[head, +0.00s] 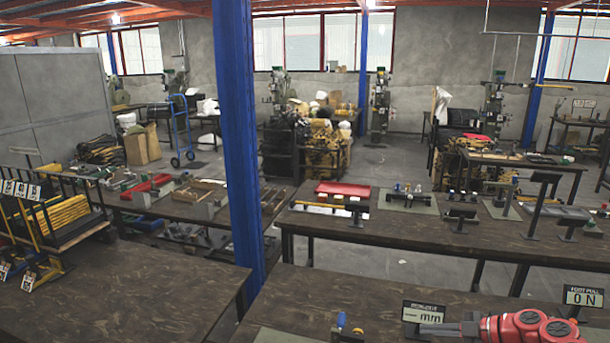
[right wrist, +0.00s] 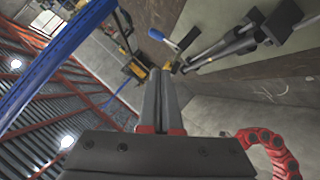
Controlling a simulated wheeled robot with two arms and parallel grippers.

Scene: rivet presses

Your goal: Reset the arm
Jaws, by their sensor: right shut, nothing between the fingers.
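My right gripper (head: 424,328) shows at the bottom right of the head view, on the end of my red arm. Its dark fingers point left, over the near workbench and just in front of a small sign. In the right wrist view the two fingers of my right gripper (right wrist: 164,72) lie together, with nothing between them. My left arm and gripper are not in the head view.
A sign reading "ON" (head: 583,296) and a small sign (head: 424,312) stand near my right arm. A blue-topped fixture (head: 341,320) is left of the gripper. A blue column (head: 238,130) rises left of centre. The left table (head: 120,300) is mostly bare.

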